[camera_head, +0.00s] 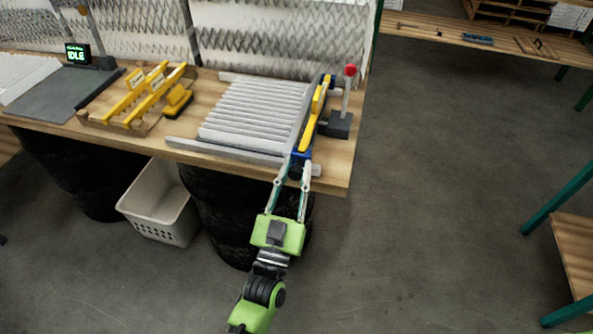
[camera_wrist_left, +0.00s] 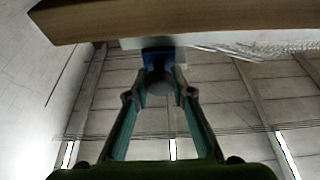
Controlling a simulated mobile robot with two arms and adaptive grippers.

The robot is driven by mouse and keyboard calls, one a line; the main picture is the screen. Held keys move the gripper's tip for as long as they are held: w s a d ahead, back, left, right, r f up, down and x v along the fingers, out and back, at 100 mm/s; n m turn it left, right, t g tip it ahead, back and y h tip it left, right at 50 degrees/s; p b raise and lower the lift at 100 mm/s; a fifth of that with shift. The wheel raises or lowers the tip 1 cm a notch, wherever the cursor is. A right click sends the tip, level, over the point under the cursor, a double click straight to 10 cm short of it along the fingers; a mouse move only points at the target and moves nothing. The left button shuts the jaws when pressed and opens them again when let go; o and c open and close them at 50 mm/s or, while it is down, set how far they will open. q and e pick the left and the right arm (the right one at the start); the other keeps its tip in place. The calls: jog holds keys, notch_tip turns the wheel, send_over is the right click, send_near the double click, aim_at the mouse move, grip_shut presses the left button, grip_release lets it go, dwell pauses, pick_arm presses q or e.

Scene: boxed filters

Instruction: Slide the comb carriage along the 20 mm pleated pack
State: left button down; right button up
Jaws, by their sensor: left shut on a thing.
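The white pleated pack (camera_head: 255,110) lies on the wooden bench between pale rails. The comb carriage (camera_head: 314,115), a long bar with a yellow part and blue ends, stands at the pack's right end. The comb's teeth against the pleats are hidden. My right gripper is not in view.
A red-knobbed lever (camera_head: 350,71) on a dark block stands just right of the carriage. Yellow combs (camera_head: 145,92) lie on a wooden rack to the left, near a display (camera_head: 77,54) reading IDLE. A white bin (camera_head: 160,205) is under the bench. Mesh stands behind.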

pick_arm(q)
jog(key=c, duration=1.8)
grip_release()
jog(key=shift+o, duration=0.2)
jog(key=v, duration=1.2)
jog(key=shift+a, duration=0.1)
